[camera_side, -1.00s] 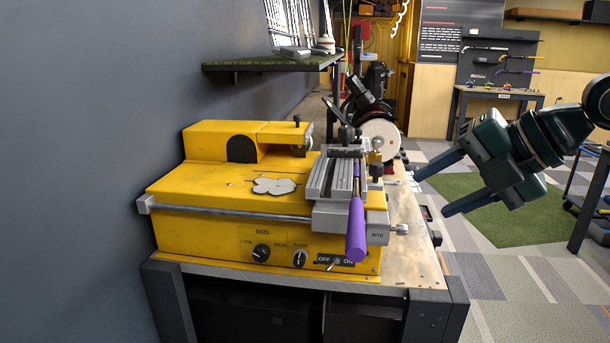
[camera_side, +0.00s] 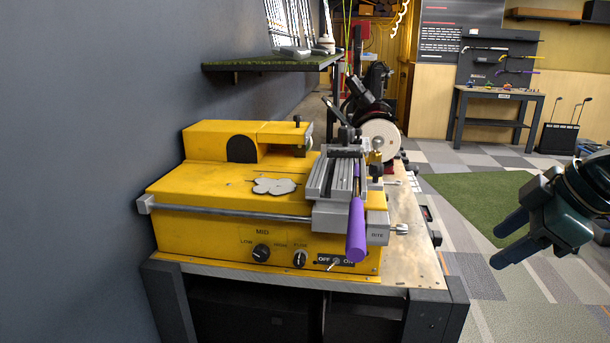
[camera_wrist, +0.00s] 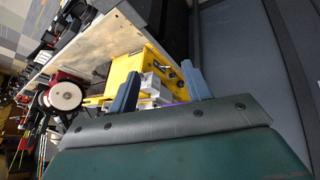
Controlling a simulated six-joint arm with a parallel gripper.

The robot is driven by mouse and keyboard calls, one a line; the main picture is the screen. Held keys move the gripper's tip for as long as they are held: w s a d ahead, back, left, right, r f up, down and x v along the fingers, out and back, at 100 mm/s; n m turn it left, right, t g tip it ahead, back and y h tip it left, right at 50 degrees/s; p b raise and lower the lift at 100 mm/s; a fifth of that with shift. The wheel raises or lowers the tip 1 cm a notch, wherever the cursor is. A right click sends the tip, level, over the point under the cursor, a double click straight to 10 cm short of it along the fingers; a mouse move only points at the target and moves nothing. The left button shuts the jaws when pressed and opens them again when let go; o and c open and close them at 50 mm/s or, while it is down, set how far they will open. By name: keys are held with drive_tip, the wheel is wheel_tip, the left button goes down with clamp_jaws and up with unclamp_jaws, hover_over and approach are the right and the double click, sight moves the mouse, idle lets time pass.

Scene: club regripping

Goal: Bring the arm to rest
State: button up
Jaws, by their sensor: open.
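My gripper (camera_side: 512,238) is at the right of the side view, off the bench and above the carpet. Its two fingers are apart and nothing is between them. In the wrist view the fingers (camera_wrist: 158,88) reach toward the yellow machine, which lies well beyond them. The yellow machine (camera_side: 230,215) stands on the workbench (camera_side: 405,215). A purple grip (camera_side: 356,230) rests at the grey vise (camera_side: 337,175) on the machine's right side and points toward the front, apart from my gripper.
A bench grinder with a white wheel (camera_side: 381,138) stands behind the machine. A green mat (camera_side: 480,200) lies on the floor to the right. A far table (camera_side: 495,93) and a wall rack of clubs (camera_side: 500,55) stand at the back. The floor between bench and gripper is clear.

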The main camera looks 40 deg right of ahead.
drive_tip(key=m, duration=0.1)
drive_tip(key=s+f+m, duration=0.1)
drive_tip(key=m, duration=0.1)
drive_tip(key=s+d+f+m, duration=0.1)
drive_tip(key=m, duration=0.1)
drive_tip(key=shift+s+d+g, duration=0.1)
drive_tip(key=shift+s+g, duration=0.1)
drive_tip(key=shift+g, duration=0.2)
